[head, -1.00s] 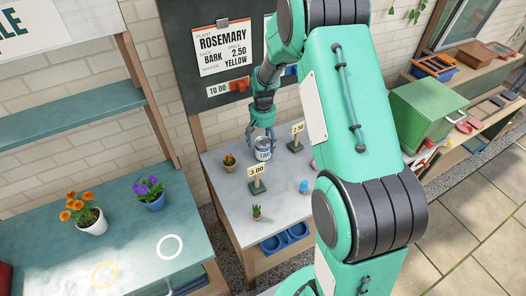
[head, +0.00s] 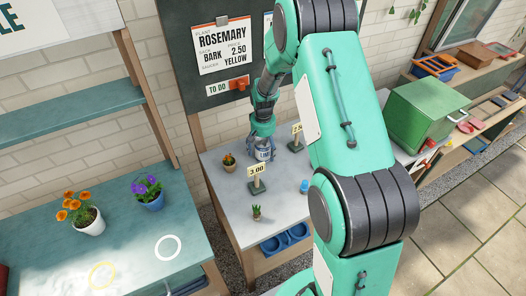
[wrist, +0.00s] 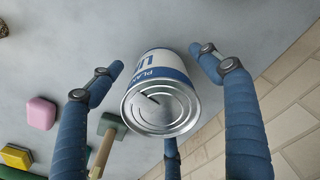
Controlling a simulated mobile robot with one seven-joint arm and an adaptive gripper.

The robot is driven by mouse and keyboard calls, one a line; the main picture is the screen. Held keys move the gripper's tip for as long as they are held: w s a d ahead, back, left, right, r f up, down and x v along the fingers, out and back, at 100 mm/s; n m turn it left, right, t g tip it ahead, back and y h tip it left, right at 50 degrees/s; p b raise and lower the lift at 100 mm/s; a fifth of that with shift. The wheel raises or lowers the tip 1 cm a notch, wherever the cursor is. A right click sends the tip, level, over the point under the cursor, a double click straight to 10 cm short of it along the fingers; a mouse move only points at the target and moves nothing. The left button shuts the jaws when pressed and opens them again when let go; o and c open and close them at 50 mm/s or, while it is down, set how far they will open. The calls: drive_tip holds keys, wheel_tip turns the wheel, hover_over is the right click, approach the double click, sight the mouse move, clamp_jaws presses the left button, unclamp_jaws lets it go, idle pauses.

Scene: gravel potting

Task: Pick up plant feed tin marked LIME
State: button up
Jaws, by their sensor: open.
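The plant feed tin (head: 264,154) stands upright on the grey table, with a white and blue label partly reading LIME. In the wrist view the tin (wrist: 163,100) shows its silver ringed end, and part of its label reads "PLAN" and "LI". My gripper (head: 263,138) is directly above and around the top of the tin, hiding its upper part in the head view. In the wrist view the blue fingers are spread open on either side of the tin, with gaps to it, and a third finger shows below.
A 3.00 price sign (head: 257,172) stands just in front of the tin, and a 2.50 sign (head: 296,140) to its right. A small potted plant (head: 229,161) is close on the left. A small cactus (head: 256,212) and a blue item (head: 304,186) stand nearer. The chalkboard (head: 200,90) rises behind.

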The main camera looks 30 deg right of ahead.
drive_tip(key=shift+f, duration=0.45)
drive_tip(key=c, duration=1.6)
